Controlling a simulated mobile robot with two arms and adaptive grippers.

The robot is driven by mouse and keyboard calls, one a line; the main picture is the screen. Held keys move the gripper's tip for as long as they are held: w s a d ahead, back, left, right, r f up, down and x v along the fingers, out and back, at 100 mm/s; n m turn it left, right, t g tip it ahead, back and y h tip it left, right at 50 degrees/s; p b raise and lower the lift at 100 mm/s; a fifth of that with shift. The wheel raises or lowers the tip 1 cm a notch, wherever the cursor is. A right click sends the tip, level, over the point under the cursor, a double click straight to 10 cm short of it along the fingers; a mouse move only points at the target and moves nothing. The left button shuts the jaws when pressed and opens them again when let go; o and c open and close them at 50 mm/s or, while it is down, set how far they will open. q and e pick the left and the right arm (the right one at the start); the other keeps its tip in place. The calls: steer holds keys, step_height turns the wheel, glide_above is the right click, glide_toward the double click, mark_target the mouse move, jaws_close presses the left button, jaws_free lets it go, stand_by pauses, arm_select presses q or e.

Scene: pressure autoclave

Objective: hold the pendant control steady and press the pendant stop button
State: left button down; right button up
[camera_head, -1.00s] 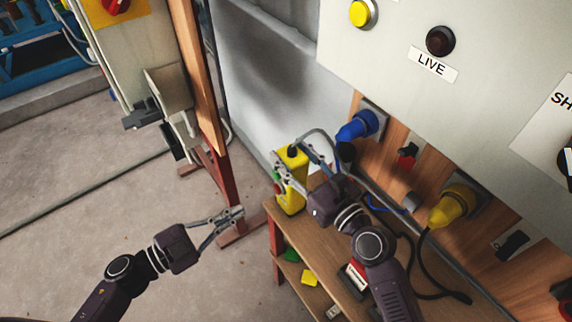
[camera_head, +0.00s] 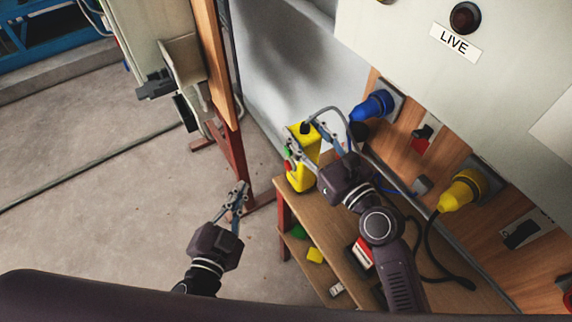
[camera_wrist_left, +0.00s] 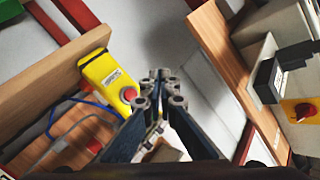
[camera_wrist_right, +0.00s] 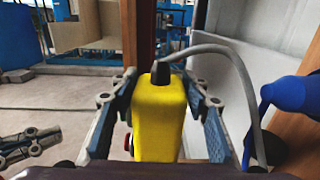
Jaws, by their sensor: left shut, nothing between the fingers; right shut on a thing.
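The yellow pendant control (camera_head: 303,175) stands upright at the left end of the wooden bench, with a grey cable from its top. Its green and red buttons face left in the head view. My right gripper (camera_head: 317,140) is shut on the pendant; the right wrist view shows its fingers on both sides of the yellow body (camera_wrist_right: 160,125). The red stop button (camera_wrist_left: 130,94) shows on the pendant (camera_wrist_left: 108,75) in the left wrist view. My left gripper (camera_head: 241,190) is shut and empty, left of the pendant and apart from it; its fingertips (camera_wrist_left: 163,88) are right of the button.
The wooden bench (camera_head: 335,220) has a lower shelf with small coloured items. A blue plug (camera_head: 372,106) and a yellow plug (camera_head: 462,190) sit in the panel at right. A red-and-wood post (camera_head: 232,165) stands behind my left gripper.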

mark_target(288, 165)
arm_select(q)
steer(key=shift+d, duration=0.1)
steer(key=w+d, duration=0.5)
steer(key=d, duration=0.2)
stand_by(0.4)
steer(key=shift+w, duration=0.15)
stand_by(1.1)
steer(key=shift+w+d, duration=0.2)
steer(key=shift+d, duration=0.15)
steer(key=shift+w+d, duration=0.3)
steer(key=shift+d, duration=0.15)
stand_by(0.9)
steer(key=shift+a, duration=0.1)
steer(key=shift+s+a, duration=0.55)
steer(key=shift+a, duration=0.15)
